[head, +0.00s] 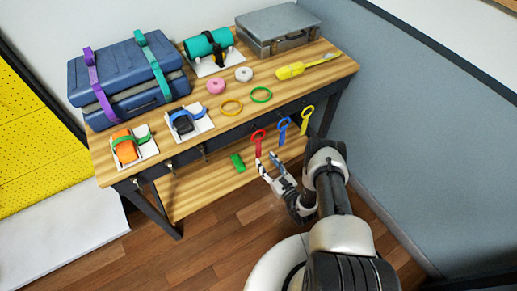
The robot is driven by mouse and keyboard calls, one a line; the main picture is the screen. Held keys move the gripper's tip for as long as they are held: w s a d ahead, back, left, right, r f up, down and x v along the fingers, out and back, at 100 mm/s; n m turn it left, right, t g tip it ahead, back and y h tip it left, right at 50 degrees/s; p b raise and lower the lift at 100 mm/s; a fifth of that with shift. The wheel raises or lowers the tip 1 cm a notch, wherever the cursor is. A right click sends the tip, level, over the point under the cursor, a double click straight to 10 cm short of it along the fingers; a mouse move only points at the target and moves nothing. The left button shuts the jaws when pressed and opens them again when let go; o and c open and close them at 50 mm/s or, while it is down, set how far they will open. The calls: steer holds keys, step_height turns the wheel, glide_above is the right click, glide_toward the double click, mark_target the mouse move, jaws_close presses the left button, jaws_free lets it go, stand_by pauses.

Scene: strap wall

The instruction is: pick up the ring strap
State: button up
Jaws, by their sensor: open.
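Three straps with ring-shaped ends hang at the table's front edge: a red one (258,142), a blue one (284,130) and a yellow one (306,120). Which of them is the ring strap I cannot tell. My gripper (268,162) is open, with its fingers pointing toward the table front. In the picture its fingertips appear just below the red strap and left of the lower end of the blue one. I see nothing held between the fingers. Whether a finger touches the red strap is too small to tell.
A green block (238,162) lies on the lower shelf (200,190). A grey partition (400,130) stands right.

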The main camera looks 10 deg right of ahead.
mark_target(259, 152)
steer(key=shift+x, duration=1.1)
steer(key=x, duration=0.1)
steer(key=b+x, duration=0.2)
steer(key=x, duration=0.1)
steer(key=shift+f, duration=0.3)
steer(key=shift+w+a+b, duration=0.1)
steer(key=shift+w+b, duration=0.2)
steer(key=shift+w, duration=0.25)
steer(key=shift+r, duration=0.1)
jaws_close()
